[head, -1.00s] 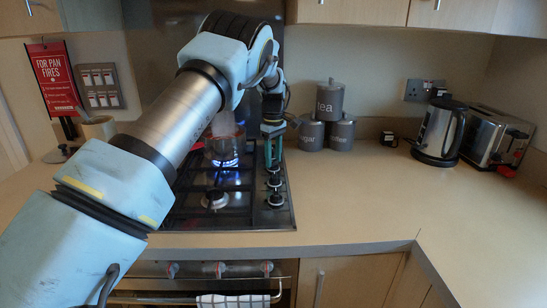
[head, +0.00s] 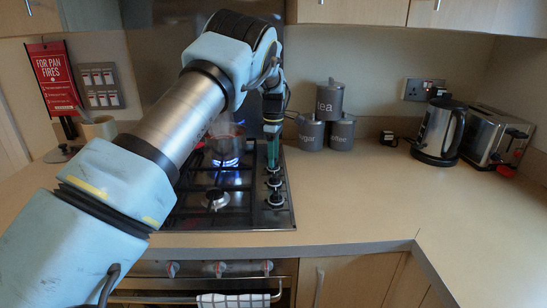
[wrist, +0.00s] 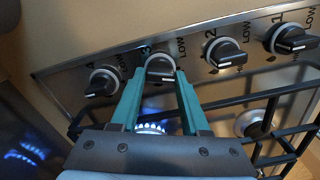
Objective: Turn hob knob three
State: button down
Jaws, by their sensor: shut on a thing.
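Hob knob three (wrist: 160,66) is a black and silver knob on the steel panel, in the row between the knob at the left end and knob two (wrist: 227,55). In the wrist view my gripper (wrist: 160,76) has its two teal fingers on either side of knob three, shut on it. In the head view my gripper (head: 272,150) points down over the far part of the knob row and hides knob three. The pointer of knob three is partly covered by the fingertips.
A blue flame (head: 228,161) burns under a glass pot (head: 223,143) at the back of the hob. Knob one (wrist: 291,40) is at the right of the wrist view. Black pan supports (wrist: 270,95) lie close by. Grey canisters (head: 341,134) stand right of the hob; the right worktop is mostly clear.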

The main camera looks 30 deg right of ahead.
jog(key=shift+c, duration=1.9)
grip_release()
notch_tip(320, 180, up, 11)
jog(key=b, duration=0.3)
jog(key=shift+f, duration=0.1)
